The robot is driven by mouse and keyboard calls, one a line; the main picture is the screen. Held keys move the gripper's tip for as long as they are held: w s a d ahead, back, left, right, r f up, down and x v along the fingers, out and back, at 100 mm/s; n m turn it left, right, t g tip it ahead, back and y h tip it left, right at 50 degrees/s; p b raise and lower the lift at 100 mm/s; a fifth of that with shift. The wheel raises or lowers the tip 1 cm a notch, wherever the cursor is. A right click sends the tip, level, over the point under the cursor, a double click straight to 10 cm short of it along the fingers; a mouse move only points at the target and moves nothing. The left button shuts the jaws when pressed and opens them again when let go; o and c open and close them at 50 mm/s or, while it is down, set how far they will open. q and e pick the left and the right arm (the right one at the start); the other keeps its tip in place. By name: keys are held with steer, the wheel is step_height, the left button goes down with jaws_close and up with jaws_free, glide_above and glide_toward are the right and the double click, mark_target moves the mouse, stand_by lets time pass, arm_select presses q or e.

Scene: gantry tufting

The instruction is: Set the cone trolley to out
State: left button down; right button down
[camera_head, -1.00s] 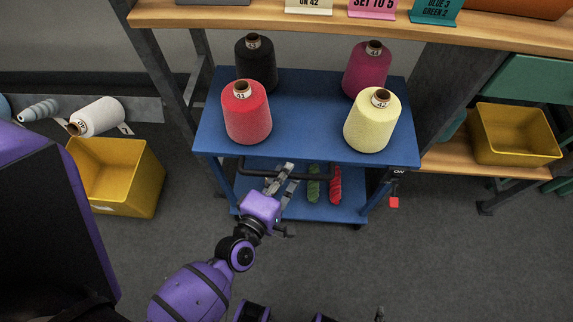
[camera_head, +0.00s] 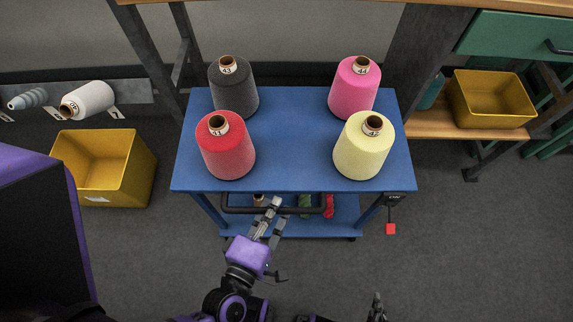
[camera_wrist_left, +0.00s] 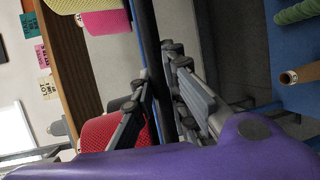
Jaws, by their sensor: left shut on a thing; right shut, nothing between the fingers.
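The cone trolley (camera_head: 290,182) is a blue two-shelf cart, standing out in front of the workbench. Its top holds a grey cone (camera_head: 233,92), a pink cone (camera_head: 354,92), a red cone (camera_head: 226,152) and a pale yellow cone (camera_head: 363,150), all upright. A black bar handle (camera_head: 310,210) runs along its front. My left gripper (camera_head: 271,212) is shut on the left part of this handle. In the left wrist view the dark handle bar (camera_wrist_left: 152,50) passes between the fingers. My right gripper (camera_head: 377,303) is shut and empty at the bottom edge, mostly cut off.
A dark box with a red tab (camera_head: 391,228) hangs at the trolley's front right corner; its lettering is unclear. A yellow bin (camera_head: 140,170) stands on the floor at left, another yellow bin (camera_head: 490,115) on a shelf at right. Grey floor is open right of the trolley.

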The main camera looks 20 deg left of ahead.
arm_select(q)
steer(key=shift+s+d+r, duration=0.1)
steer(key=shift+s+d, duration=0.2)
steer(key=shift+s, duration=0.65)
steer(key=shift+s+d+f, duration=0.1)
steer(key=shift+s+d, duration=0.15)
steer(key=shift+s, duration=0.7)
steer(key=shift+s+d+r, duration=0.1)
steer(key=shift+s+d, duration=0.2)
steer(key=shift+s, duration=0.65)
arm_select(e)
steer(key=shift+s+f, duration=0.35)
steer(key=shift+s, duration=0.15)
